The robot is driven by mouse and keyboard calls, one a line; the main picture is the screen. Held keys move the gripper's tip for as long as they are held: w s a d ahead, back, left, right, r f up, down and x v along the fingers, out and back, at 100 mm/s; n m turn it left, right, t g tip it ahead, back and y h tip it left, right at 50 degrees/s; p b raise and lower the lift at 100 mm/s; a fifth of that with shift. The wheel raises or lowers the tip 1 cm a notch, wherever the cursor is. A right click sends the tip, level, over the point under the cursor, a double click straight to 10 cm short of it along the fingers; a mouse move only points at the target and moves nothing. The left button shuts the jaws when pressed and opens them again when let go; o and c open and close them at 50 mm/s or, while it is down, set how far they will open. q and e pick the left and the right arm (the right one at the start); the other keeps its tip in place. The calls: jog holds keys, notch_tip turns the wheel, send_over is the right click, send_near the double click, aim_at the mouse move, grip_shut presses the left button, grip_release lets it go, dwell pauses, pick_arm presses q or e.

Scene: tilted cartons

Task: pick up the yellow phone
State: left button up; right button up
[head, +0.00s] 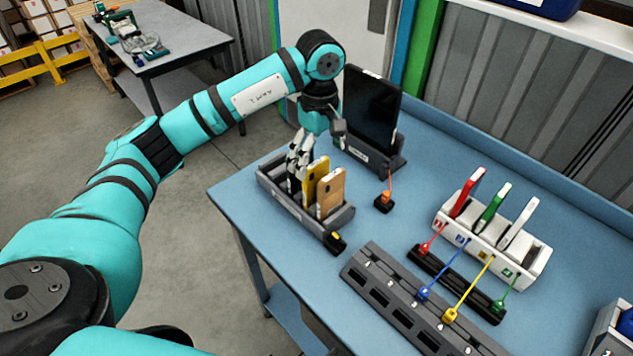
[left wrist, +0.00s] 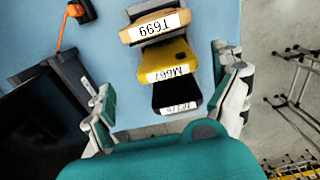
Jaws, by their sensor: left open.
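The yellow phone (head: 316,172) stands upright in a grey slotted holder (head: 320,226), between a tan phone (head: 331,192) and my left gripper (head: 316,150). My left gripper (left wrist: 165,75) is open, with one finger on each side of the row. The black phone is nearest the palm. I cannot tell whether the fingers touch anything. My right gripper is not in view.
A dark tablet on a stand (head: 371,112) is close behind the holder. A small orange-cabled block (head: 384,203) sits right of it. A white rack (head: 492,244) with red, green and white phones and a grey slotted strip (head: 400,310) occupy the table's right side.

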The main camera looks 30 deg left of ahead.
aim_at(316, 177)
pick_arm(q)
jog(key=shift+s+f, duration=0.1)
jog(key=shift+f, duration=0.4)
jog(key=f+p, duration=0.2)
jog(key=f, duration=0.2)
jog(key=shift+s+a+f+p, duration=0.2)
jog(key=shift+s+p, duration=0.15)
jog(key=shift+p, duration=0.05)
jog(key=shift+f, duration=0.35)
jog(key=c, duration=1.2)
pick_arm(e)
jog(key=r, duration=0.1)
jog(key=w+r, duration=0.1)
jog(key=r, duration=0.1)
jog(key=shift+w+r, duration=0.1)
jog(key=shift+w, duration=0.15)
pick_arm(q)
jog(key=shift+o, duration=0.2)
